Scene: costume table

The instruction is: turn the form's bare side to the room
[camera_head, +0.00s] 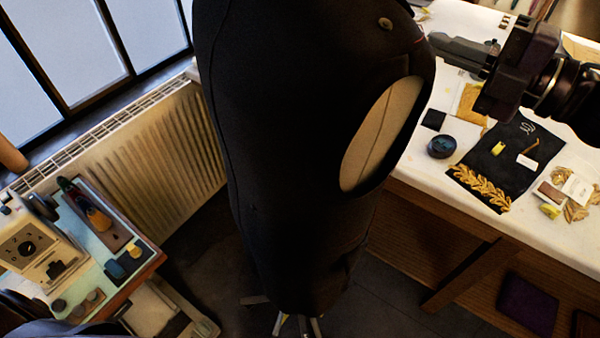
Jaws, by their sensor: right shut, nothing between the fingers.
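The form (300,150) stands upright in the middle of the view, dressed in a dark, sleeveless garment. An open armhole on its right side shows the beige body (382,135) underneath. A round button (385,23) shows near the top. The form's top is cut off by the picture edge, and its stand legs (298,325) show at the bottom. My right gripper (436,46) reaches in from the right, shut and empty, its tips close beside the form's upper right edge. I cannot tell whether they touch it. My left gripper is not in view.
A white-topped table (420,165) at the right holds a dark cloth (490,165) with gold braid, and a round tin (441,146). A radiator (160,150) under the window stands behind left. A small side table (150,262) with a sewing machine (35,245) is at lower left.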

